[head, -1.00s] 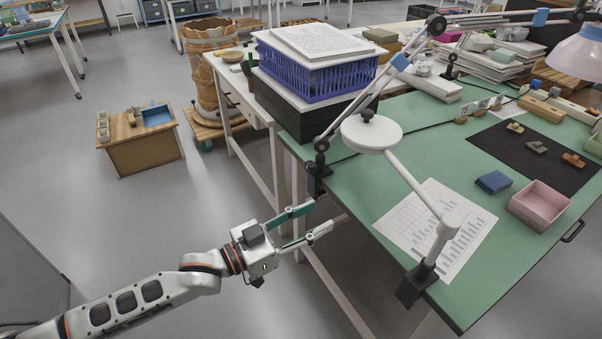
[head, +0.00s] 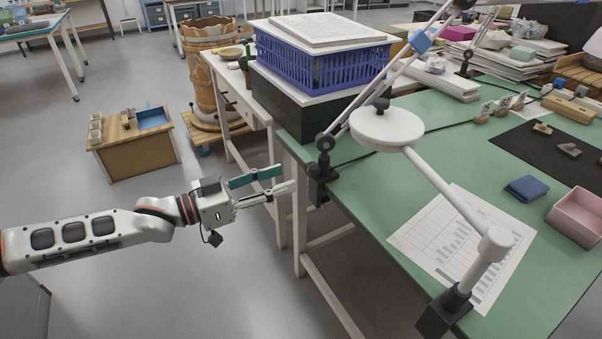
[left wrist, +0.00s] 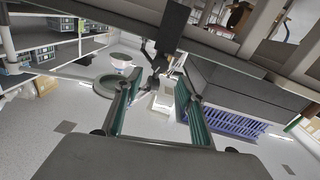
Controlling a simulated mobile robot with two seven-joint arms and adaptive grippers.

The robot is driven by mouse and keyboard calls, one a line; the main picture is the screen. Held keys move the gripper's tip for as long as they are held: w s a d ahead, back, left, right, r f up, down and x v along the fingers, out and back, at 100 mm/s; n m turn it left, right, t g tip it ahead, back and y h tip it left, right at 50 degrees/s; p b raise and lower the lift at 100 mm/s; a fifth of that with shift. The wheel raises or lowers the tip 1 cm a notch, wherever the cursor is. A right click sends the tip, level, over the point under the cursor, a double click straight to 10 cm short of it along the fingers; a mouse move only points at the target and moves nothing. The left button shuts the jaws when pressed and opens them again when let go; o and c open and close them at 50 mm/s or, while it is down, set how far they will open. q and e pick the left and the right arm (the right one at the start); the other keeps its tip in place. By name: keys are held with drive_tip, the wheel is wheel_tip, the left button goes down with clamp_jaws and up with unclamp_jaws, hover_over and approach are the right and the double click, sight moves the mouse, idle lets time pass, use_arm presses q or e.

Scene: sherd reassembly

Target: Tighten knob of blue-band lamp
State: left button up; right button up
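The blue-band lamp has a pale jointed arm with a blue band (head: 421,41). Its black clamp (head: 320,178) grips the left edge of the green table, with a dark round joint (head: 326,142) above. My left gripper (head: 286,179) is just left of the clamp, level with it, open and empty, apart from it. In the left wrist view its two green-padded fingers (left wrist: 157,95) are spread, and the dark clamp (left wrist: 172,28) shows ahead between them. I cannot make out the knob clearly. My right gripper is out of view.
A white lamp with a round head (head: 387,126) has its own clamp (head: 443,314) at the near table edge. A blue basket (head: 322,70) sits on a black box behind the clamp. A chart sheet (head: 452,245) lies on the green table (head: 400,190).

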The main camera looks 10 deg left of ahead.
sight(307, 170)
use_arm(q)
drive_tip(key=x, duration=0.2)
drive_tip(key=b+x, duration=0.1)
drive_tip(key=x, duration=0.2)
drive_tip(key=shift+f, duration=0.2)
drive_tip(key=shift+w+d+r, duration=0.15)
drive_tip(key=shift+w+d, duration=0.15)
drive_tip(key=shift+d, duration=0.1)
drive_tip(key=c, duration=1.1)
